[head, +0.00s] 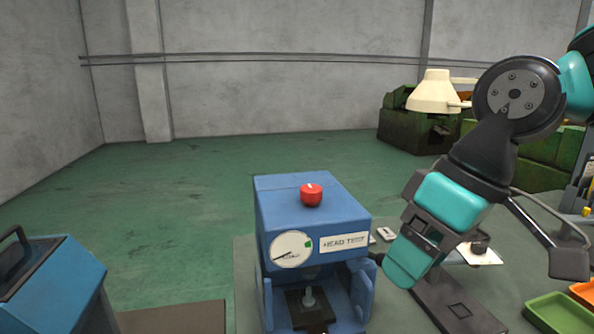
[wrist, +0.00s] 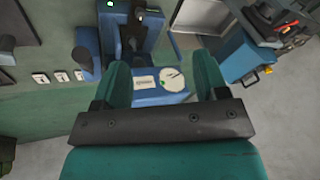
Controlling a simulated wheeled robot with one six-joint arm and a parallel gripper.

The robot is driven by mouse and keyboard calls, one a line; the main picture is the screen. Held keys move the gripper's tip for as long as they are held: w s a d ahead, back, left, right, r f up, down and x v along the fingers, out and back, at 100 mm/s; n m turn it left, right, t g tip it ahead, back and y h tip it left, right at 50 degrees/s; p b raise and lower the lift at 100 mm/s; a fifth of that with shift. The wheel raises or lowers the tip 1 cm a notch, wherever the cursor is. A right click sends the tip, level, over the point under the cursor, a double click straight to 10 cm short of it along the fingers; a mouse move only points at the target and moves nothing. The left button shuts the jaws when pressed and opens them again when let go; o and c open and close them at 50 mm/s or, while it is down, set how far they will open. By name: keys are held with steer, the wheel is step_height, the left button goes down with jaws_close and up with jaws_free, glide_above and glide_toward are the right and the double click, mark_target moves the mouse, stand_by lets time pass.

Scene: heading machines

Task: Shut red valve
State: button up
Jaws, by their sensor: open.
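The red valve (head: 311,195) is a round knob with a small white mark, on top of the blue head test machine (head: 345,208). The machine's front carries a round white gauge (head: 291,250) and a "HEAD TEST" label (head: 344,242). My gripper (head: 405,266) hangs to the right of the machine, apart from the valve. In the wrist view, my gripper (wrist: 163,82) has its two teal fingers spread with nothing held between them. The machine's gauge (wrist: 172,80) and label (wrist: 144,82) show beyond the fingers; I cannot make out the valve there.
A blue box with a black handle (head: 48,283) stands at the left. A cream lamp (head: 437,92) and green machinery (head: 417,132) are behind my arm. A green tray (head: 558,314) lies at the lower right. Open green floor (head: 190,200) extends behind the machine.

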steer(key=w+a+r+n+t+p, duration=0.1)
steer(key=w+a+r+n+p, duration=0.3)
steer(key=w+r, duration=1.2)
steer(key=p, duration=0.1)
glide_toward(312, 188)
steer(key=shift+m+t, duration=0.3)
steer(key=x, duration=0.9)
steer(key=shift+s+a+f, duration=0.1)
steer(key=shift+s+f, duration=0.05)
steer(key=shift+h, duration=0.3)
steer(key=c, duration=0.9)
